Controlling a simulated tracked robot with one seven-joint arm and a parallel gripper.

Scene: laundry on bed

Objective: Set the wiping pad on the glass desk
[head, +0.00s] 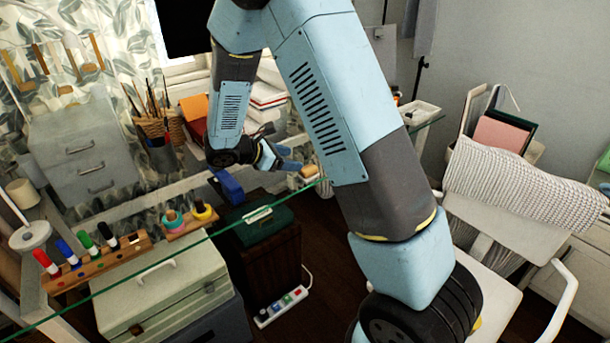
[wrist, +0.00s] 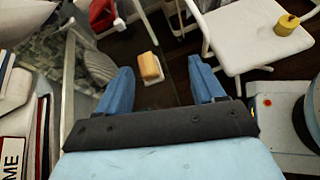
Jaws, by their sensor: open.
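A tan block (wrist: 150,67) with a pale base, which looks like the wiping pad, lies ahead of my gripper (wrist: 168,85) in the wrist view. The gripper's two blue fingers are spread apart with nothing between their tips. In the head view the tan block (head: 309,171) sits near the edge of the glass desk (head: 205,225), just right of my gripper (head: 288,158). It appears to rest on the glass and is apart from the fingers. My arm hides part of the desk behind it.
The desk's left side holds a marker rack (head: 95,262), tape rolls (head: 188,218) and grey drawers (head: 85,150). Books (head: 266,95) stand behind the gripper. A white chair (head: 510,222) is at right; a yellow round object (wrist: 287,24) sits on a white seat in the wrist view.

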